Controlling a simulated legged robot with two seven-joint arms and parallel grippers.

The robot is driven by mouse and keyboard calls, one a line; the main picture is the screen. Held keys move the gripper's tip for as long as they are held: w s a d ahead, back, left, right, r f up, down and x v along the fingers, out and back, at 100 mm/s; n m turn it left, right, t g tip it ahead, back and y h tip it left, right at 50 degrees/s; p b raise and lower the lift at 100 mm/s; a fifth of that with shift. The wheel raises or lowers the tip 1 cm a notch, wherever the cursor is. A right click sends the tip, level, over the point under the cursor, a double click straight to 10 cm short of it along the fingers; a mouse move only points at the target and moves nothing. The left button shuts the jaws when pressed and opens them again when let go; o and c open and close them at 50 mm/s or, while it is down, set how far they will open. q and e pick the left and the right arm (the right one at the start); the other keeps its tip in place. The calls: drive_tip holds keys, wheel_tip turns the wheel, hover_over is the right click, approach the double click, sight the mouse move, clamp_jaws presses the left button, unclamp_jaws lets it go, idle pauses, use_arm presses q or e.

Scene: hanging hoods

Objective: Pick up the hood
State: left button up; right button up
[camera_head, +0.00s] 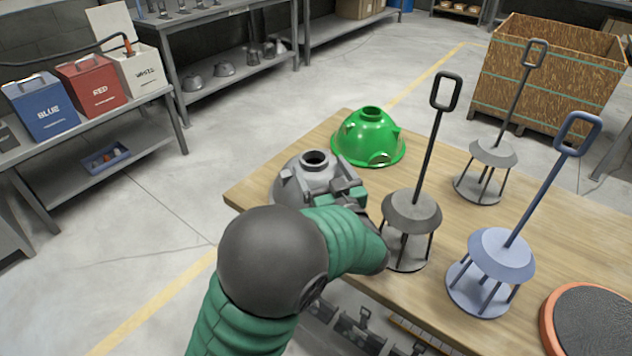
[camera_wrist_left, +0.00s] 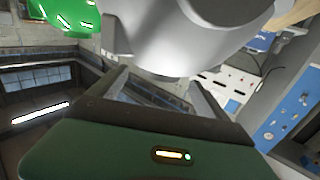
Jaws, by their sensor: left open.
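A grey metal hood (camera_head: 291,187) with a round open neck on top sits at the table's near left edge. A glossy green hood (camera_head: 368,137) sits behind it to the right. My left gripper (camera_head: 338,177) is open at the grey hood's right side, its fingers close to the hood wall. The left wrist view shows the grey hood (camera_wrist_left: 190,35) large, just past the spread fingertips (camera_wrist_left: 162,84). I cannot tell whether they touch it. The green hood's edge (camera_wrist_left: 62,14) shows there too. My arm hides the grey hood's lower front. My right gripper is not in view.
The wooden table (camera_head: 445,165) also carries several upright stands with tall loop handles, the nearest (camera_head: 411,212) just right of my left gripper. An orange-rimmed disc (camera_head: 592,320) lies at the right. Blue, red and white boxes (camera_head: 88,85) stand on a left bench.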

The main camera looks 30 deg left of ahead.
sight(311, 151)
use_arm(q)
drive_tip(key=shift+w+a+f, duration=0.15)
drive_tip(key=shift+w+a, duration=0.15)
drive_tip(key=shift+w, duration=0.05)
drive_tip(key=b+x, duration=0.1)
drive_tip(key=x, duration=0.3)
drive_tip(key=shift+a+f+b, duration=0.1)
drive_tip(key=shift+a+b, duration=0.05)
drive_tip(key=shift+b, duration=0.2)
drive_tip(key=shift+w+a, duration=0.25)
drive_tip(key=shift+a, duration=0.05)
drive_tip(key=shift+d, duration=0.25)
drive_tip(key=c, duration=0.7)
clamp_jaws()
